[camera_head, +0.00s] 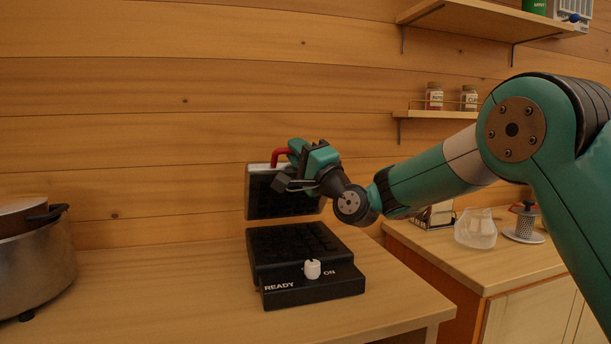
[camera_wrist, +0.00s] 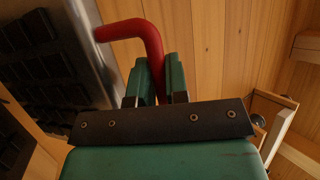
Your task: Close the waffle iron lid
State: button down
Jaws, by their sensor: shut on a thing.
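The waffle iron (camera_head: 310,283) stands on the wooden counter, with a black gridded lower plate, a white knob and the words READY and ON on its front. Its lid (camera_head: 262,195) is raised upright at the back, and its gridded inner face also shows in the wrist view (camera_wrist: 45,62). A red handle (camera_head: 279,157) sticks out from the lid's top edge. My gripper (camera_head: 296,154) is at the lid's top. In the wrist view its green fingers (camera_wrist: 157,85) are shut on the red handle (camera_wrist: 150,45). My gripper hides the lid's right part in the head view.
A large metal pot (camera_head: 38,265) stands at the left of the counter (camera_head: 160,290). Shelves with jars (camera_head: 434,97) are on the log wall. The counter before the pot is clear.

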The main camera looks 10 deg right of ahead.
jog(key=s+d+f+n+y+b, duration=0.1)
jog(key=s+f+n+y+b, duration=0.2)
jog(key=b, duration=1.6)
jog(key=s+f, duration=0.4)
jog(key=f, duration=0.1)
jog(key=shift+f+t+y, duration=0.4)
jog(key=c, duration=1.4)
grip_release()
jog(key=shift+s, duration=0.1)
